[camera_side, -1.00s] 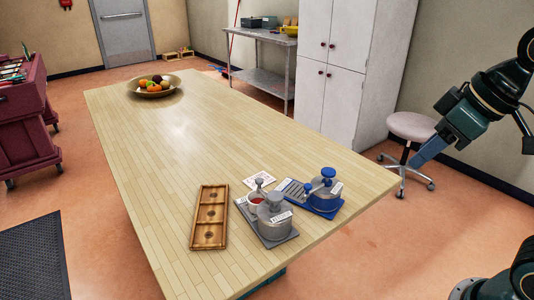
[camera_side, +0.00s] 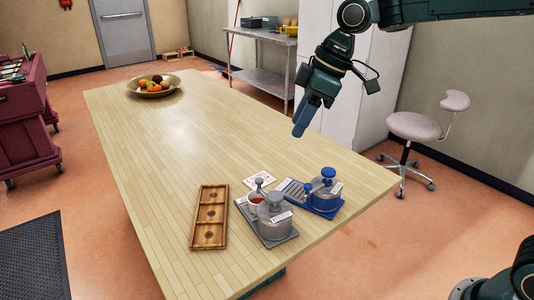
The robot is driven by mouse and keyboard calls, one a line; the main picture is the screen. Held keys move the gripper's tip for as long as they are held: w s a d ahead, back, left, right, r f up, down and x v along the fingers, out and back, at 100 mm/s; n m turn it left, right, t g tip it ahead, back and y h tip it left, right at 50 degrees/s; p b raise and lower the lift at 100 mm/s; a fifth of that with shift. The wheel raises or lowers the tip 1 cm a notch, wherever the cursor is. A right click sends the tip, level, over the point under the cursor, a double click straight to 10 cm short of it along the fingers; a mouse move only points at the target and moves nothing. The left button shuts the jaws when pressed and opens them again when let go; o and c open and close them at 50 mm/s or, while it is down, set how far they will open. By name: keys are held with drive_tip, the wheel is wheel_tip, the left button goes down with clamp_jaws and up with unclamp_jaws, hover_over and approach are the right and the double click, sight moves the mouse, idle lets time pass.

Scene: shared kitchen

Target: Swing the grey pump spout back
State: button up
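The grey pump (camera_side: 274,216) stands on a grey base tray (camera_side: 283,237) near the table's front right end. Its top reaches left toward a small cup with red contents (camera_side: 256,198), at the tray's back left. The spout is too small to make out its exact direction. A similar blue pump (camera_side: 324,195) stands just behind and right of it. My gripper (camera_side: 301,124) hangs in the air well above and behind the pumps, pointing down, touching nothing. Its fingers are seen edge-on, so their opening is hidden.
A wooden tray with three compartments (camera_side: 222,216) lies left of the grey pump. A white printed card (camera_side: 259,180) lies behind it. A fruit bowl (camera_side: 170,91) stands at the table's far end. The middle of the table (camera_side: 200,140) is clear.

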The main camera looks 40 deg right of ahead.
sight(259, 180)
drive_tip(key=shift+w+a+f+n, duration=0.25)
drive_tip(key=shift+w+a+f, duration=0.1)
drive_tip(key=shift+w, duration=0.3)
drive_tip(key=shift+w+a+f+n, duration=0.25)
drive_tip(key=shift+w+f, duration=0.05)
drive_tip(key=shift+w, duration=0.3)
drive_tip(key=shift+f, duration=0.15)
drive_tip(key=x, duration=1.3)
drive_tip(key=shift+s+a+f, duration=0.1)
drive_tip(key=shift+a+f, duration=0.1)
drive_tip(key=shift+a, duration=0.15)
clamp_jaws()
